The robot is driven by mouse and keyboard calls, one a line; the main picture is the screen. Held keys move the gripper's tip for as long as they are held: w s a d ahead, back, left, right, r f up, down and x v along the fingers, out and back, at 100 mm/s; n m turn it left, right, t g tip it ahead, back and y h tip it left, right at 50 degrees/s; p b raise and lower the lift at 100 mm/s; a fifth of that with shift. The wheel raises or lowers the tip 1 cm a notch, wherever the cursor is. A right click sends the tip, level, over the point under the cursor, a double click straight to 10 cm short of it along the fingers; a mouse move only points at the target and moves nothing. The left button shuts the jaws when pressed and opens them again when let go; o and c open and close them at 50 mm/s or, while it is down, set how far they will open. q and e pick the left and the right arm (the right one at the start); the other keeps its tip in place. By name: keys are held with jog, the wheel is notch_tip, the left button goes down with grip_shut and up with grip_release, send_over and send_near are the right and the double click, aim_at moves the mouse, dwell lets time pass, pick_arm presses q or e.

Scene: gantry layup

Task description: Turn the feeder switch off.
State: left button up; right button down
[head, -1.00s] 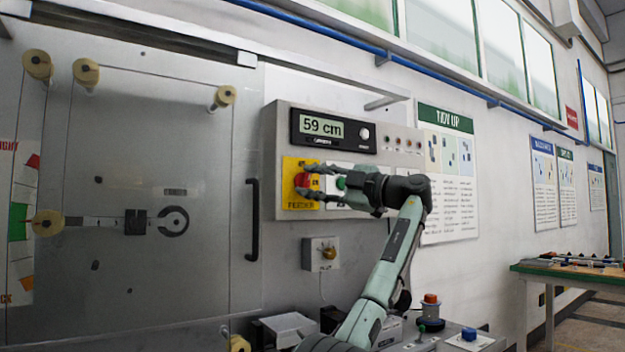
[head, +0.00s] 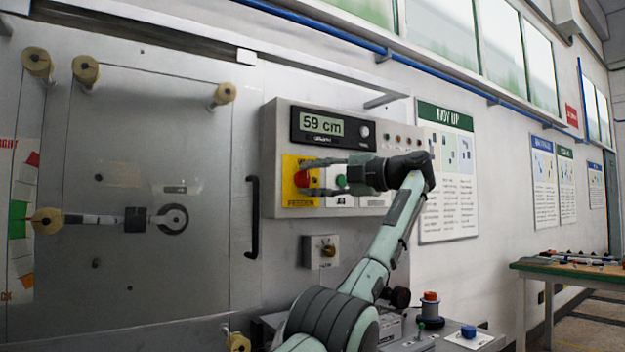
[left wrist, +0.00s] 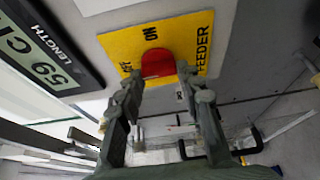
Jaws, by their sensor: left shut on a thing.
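The feeder switch is a round red knob (head: 302,179) on a yellow plate (head: 290,198) at the left of a grey control box. In the left wrist view the red knob (left wrist: 158,64) sits between the fingertips, with ON and a partly covered OFF printed around it. Its pointer setting cannot be made out. My left gripper (head: 305,178) reaches in from the right, its fingers shut on the knob from two sides; it also shows in the left wrist view (left wrist: 160,80). My right gripper is not in view.
A length display (head: 333,128) reading 59 cm is above the switch. A green button (head: 341,181) is beside the plate, behind my fingers. A smaller knob box (head: 320,252) is below. A black door handle (head: 252,218) stands to the left.

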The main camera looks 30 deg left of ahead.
pick_arm(q)
jog(key=o, duration=1.2)
jog(key=shift+c, duration=0.2)
jog(key=d, duration=1.2)
